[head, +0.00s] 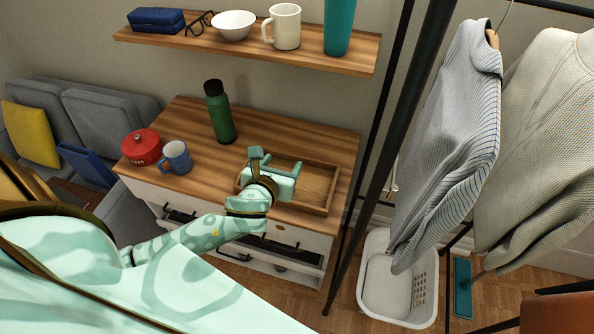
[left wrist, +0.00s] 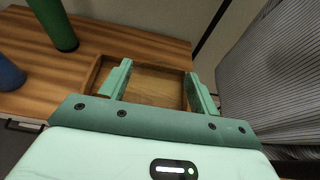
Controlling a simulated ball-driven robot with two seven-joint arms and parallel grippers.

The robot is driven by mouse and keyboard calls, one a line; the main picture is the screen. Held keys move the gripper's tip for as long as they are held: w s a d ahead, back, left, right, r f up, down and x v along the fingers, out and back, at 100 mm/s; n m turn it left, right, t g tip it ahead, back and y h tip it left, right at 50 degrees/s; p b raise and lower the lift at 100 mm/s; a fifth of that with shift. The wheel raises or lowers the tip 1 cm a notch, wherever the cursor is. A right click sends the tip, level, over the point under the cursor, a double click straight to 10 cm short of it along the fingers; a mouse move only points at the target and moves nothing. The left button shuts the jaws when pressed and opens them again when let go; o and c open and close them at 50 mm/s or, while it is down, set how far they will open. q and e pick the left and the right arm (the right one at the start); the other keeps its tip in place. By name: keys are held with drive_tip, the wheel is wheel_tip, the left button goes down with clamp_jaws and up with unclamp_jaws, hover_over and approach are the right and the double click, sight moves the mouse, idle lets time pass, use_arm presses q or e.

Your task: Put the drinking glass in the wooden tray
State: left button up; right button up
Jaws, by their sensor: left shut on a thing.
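The wooden tray (head: 316,183) lies on the right part of the wooden cabinet top. It also shows in the left wrist view (left wrist: 150,70), beyond my fingers. My left gripper (head: 276,161) is over the left part of the tray. In the left wrist view its two fingers (left wrist: 162,86) stand apart, pointing towards the tray, and are shut on the drinking glass. The glass is clear and hardly stands out against the wood, so its outline and its height over the tray cannot be told. My right gripper is not in view.
A green bottle (head: 219,112), a blue mug (head: 176,157) and a red pot (head: 142,147) stand left of the tray. A shelf (head: 245,47) above holds a bowl, a white mug and a teal tumbler. Hanging clothes (head: 450,140) and a black rack post are at right.

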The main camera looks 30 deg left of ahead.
use_arm(q)
drive_tip(key=w+a+f+b, duration=0.2)
drive_tip(key=w+f, duration=0.2)
drive_tip(key=w+a+f+b, duration=0.1)
drive_tip(key=w+f+b, duration=0.2)
drive_tip(key=w+f, duration=0.1)
drive_tip(key=w+a+f+b, duration=0.2)
drive_tip(key=w+f+b, duration=0.1)
drive_tip(key=w+f, duration=0.1)
drive_tip(key=shift+w+a+f, duration=0.15)
drive_tip(key=shift+f, duration=0.25)
drive_tip(key=shift+w+a+f, duration=0.15)
drive_tip(key=shift+f, duration=0.25)
drive_tip(key=shift+r, duration=0.15)
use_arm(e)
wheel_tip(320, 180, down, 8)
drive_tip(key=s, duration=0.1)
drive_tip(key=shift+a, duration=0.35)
use_arm(q)
drive_tip(key=o, duration=1.4)
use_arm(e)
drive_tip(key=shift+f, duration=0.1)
